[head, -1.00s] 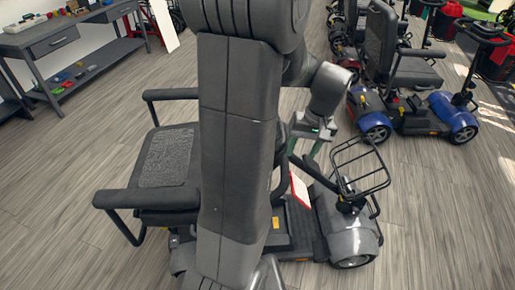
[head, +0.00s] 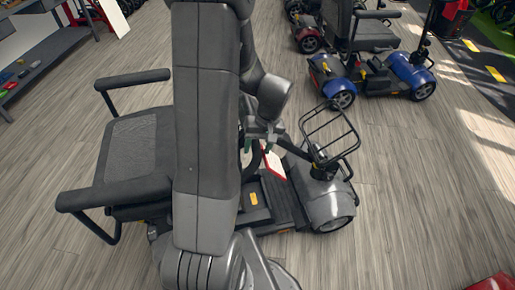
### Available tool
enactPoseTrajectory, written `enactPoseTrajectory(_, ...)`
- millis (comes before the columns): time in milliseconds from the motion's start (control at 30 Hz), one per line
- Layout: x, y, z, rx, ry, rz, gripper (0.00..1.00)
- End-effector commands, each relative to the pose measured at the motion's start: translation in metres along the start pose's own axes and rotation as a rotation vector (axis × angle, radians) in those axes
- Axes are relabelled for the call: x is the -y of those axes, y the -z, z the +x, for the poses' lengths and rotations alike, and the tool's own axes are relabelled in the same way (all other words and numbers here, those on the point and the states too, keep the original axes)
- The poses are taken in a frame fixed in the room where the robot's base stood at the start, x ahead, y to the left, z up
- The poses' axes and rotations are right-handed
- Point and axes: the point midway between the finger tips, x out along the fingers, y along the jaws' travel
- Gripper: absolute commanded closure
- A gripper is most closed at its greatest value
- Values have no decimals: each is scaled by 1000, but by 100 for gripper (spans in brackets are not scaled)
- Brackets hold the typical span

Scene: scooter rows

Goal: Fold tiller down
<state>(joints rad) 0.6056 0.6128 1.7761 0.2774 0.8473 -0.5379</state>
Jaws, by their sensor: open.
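A grey mobility scooter stands in front of me in the head view, its front cowl (head: 327,205) to the right and its grey seat (head: 134,152) to the left. Its dark tiller (head: 298,149) leans from the front toward the seat, with a black wire basket (head: 331,134) at the front. My gripper (head: 258,146), with green on its fingers, is open beside the upper end of the tiller. My arm hides part of the handlebar and the middle of the scooter. I cannot tell whether the fingers touch the tiller.
A white, red-edged panel (head: 273,162) is just below my gripper. A blue scooter (head: 408,73) stands at the back right, with others behind. A dark workbench (head: 42,50) is at the upper left. A red object (head: 492,283) is at the lower right corner. The floor to the right is clear.

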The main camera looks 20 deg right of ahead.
Motion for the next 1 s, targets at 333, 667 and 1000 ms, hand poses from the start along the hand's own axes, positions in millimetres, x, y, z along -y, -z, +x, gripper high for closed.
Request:
enactPoseTrajectory(333, 0, 0, 7, 0, 0, 0, 51)
enactPoseTrajectory(667, 0, 0, 6, 0, 0, 0, 100)
enactPoseTrajectory(1000, -17, 2, -19, -4, -2, 2, 100)
